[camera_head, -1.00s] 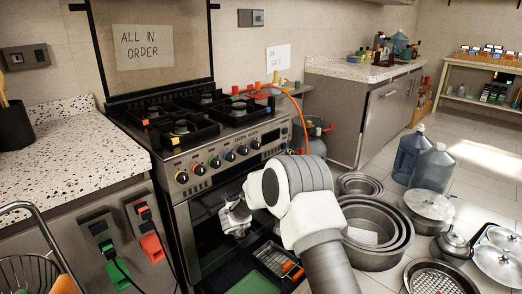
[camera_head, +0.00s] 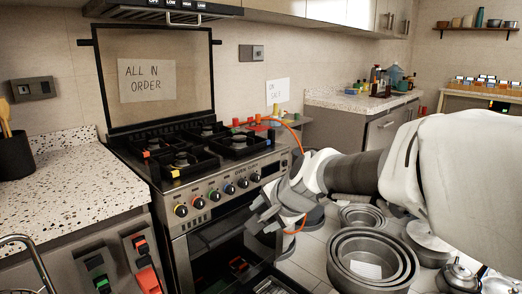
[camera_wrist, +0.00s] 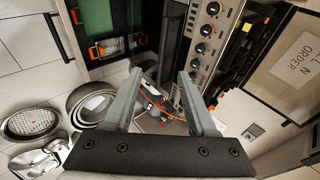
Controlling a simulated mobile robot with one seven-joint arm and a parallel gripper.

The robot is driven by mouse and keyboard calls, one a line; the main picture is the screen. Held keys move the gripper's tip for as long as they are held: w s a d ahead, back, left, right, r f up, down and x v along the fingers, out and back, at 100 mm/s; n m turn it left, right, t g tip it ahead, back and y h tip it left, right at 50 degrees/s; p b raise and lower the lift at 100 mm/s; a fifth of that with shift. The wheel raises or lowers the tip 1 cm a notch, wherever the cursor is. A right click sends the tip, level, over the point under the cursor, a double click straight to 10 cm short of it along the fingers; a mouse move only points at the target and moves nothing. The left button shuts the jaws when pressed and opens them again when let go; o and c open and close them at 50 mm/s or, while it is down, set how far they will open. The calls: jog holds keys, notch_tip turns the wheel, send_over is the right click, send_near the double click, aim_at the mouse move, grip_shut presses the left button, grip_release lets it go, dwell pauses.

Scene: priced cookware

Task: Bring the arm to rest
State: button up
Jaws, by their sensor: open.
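My arm reaches in from the right of the head view. My gripper (camera_head: 264,214) is in front of the right part of the stove (camera_head: 215,190), below its knob row. In the wrist view the two grey fingers of my gripper (camera_wrist: 158,82) are spread apart with nothing held between them. An orange hose (camera_wrist: 155,107) shows beyond them in the gap. The stove's knobs (camera_wrist: 207,30) are to the right of the fingers in the wrist view.
Nested metal pots (camera_head: 372,258) stand on the floor to the right, below my arm. A speckled counter (camera_head: 70,185) is at the left. In the wrist view, a perforated pan (camera_wrist: 32,122) lies at the left. A back counter (camera_head: 350,100) holds bottles.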

jog(key=s+d+n+g+h, duration=0.1)
jog(key=s+d+n, duration=0.25)
jog(key=s, duration=0.45)
jog(key=s+d+f+n+h, duration=0.1)
jog(key=s+d+n+h, duration=0.15)
jog(key=s+d, duration=0.35)
jog(key=s+d+n+g+h, duration=0.1)
jog(key=s+d+n, duration=0.3)
jog(key=s, duration=0.5)
notch_tip(320, 180, up, 24)
jog(key=p, duration=2.4)
jog(key=shift+s+f, duration=0.15)
jog(key=shift+f, duration=0.05)
